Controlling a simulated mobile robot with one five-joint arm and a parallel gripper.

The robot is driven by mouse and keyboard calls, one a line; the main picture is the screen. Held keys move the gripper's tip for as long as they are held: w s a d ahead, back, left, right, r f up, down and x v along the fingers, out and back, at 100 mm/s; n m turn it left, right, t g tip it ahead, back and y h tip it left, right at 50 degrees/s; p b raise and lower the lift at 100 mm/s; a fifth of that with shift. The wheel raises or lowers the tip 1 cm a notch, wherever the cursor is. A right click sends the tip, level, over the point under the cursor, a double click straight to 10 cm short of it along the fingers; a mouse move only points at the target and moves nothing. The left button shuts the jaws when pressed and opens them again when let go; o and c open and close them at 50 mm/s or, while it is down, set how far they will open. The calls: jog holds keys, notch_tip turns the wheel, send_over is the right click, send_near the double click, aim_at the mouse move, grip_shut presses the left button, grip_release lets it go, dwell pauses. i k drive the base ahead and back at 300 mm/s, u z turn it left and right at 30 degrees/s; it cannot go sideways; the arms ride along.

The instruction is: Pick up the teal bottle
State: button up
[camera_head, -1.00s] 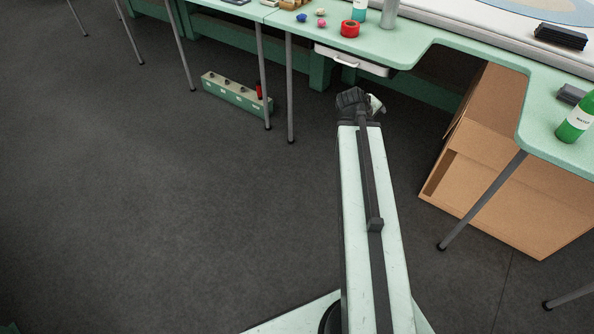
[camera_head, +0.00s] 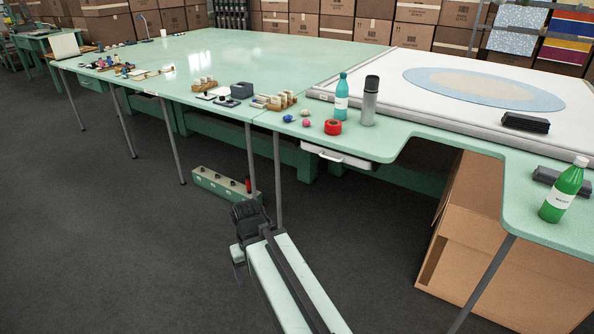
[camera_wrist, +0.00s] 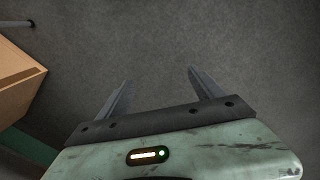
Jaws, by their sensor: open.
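The teal bottle (camera_head: 341,97) stands upright on the green table, with a white label and a teal cap. In the head view the arm's end is low, in front of the table and well below and left of the bottle. The fingers are not clearly seen there.
A green bottle (camera_head: 564,190) stands on the right part of the table (camera_head: 480,158). Small balls (camera_head: 306,122) lie left of the tape. A drawer (camera_head: 335,154) hangs under the edge. A cardboard box (camera_head: 490,250) stands below; a power strip box (camera_head: 215,184) lies on the floor.

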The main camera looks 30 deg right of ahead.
aim_at(343, 88)
jog(key=k, duration=1.25)
jog(key=z, duration=0.45)
jog(key=i, duration=1.85)
jog(key=u, duration=0.45)
jog(key=i, duration=1.1)
jog(key=u, duration=0.9)
jog(key=k, duration=0.85)
jog(key=u, duration=0.1)
jog(key=i, duration=0.75)
jog(key=z, duration=0.05)
